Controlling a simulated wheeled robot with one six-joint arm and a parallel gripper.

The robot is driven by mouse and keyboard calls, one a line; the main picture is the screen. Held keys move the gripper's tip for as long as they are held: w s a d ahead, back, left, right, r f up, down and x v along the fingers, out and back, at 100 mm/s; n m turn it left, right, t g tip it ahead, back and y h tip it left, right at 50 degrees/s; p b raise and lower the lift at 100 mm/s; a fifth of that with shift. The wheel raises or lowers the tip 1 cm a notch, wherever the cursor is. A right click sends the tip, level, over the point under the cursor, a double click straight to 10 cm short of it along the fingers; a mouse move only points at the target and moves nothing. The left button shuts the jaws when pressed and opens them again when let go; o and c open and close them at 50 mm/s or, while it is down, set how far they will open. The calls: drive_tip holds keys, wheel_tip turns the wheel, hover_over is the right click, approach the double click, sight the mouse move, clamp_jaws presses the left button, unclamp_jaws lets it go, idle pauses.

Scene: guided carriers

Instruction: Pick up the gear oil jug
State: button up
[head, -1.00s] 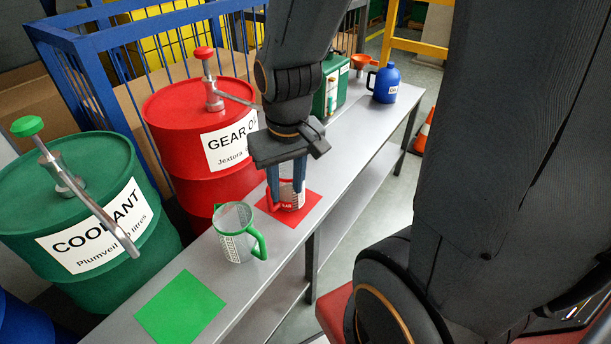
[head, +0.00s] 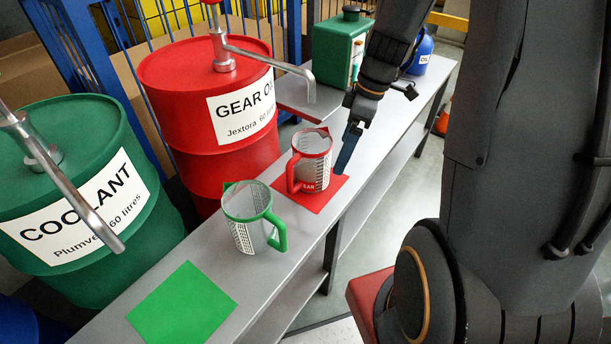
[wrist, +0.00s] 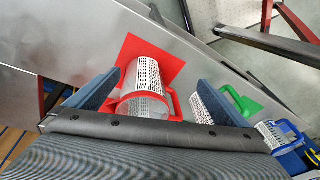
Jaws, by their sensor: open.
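The gear oil jug (head: 318,163) is a clear measuring jug with a red rim, base and handle. It stands upright on a red mat (head: 330,196) on the grey bench, its handle toward the lower left in the head view. My gripper (head: 347,152) is open and empty just to the right of it, fingers pointing down. In the wrist view the jug (wrist: 147,85) appears between the two finger directions, beyond my gripper (wrist: 160,90). I cannot tell whether any finger touches it, though the head view suggests a gap.
The red gear oil drum (head: 190,90) and green coolant drum (head: 75,190) stand behind the bench (head: 215,275). A green canister (head: 338,55) stands farther along.

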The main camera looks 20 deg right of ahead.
sight(301, 161)
drive_tip(key=w+d+f+n+y+b, duration=0.1)
drive_tip(key=w+d+f+n+b, duration=0.25)
drive_tip(key=w+f+n, duration=0.2)
drive_tip(key=shift+m+y, duration=0.3)
drive_tip(key=shift+m, duration=0.05)
drive_tip(key=a+p, duration=0.1)
drive_tip(key=a, duration=0.3)
drive_tip(key=a+f+p, duration=0.1)
drive_tip(key=a, duration=0.3)
drive_tip(key=w+a+f+p, duration=0.1)
drive_tip(key=a, duration=0.3)
drive_tip(key=shift+a+f, duration=0.2)
drive_tip(key=shift+f, duration=0.05)
drive_tip(key=shift+a+f, duration=0.15)
drive_tip(key=shift+f, duration=0.25)
drive_tip(key=shift+c, duration=0.4)
drive_tip(key=c, duration=1.4)
drive_tip(key=shift+o, duration=0.2)
drive_tip(key=shift+r+t+p, duration=0.2)
drive_tip(key=shift+t+p, duration=0.1)
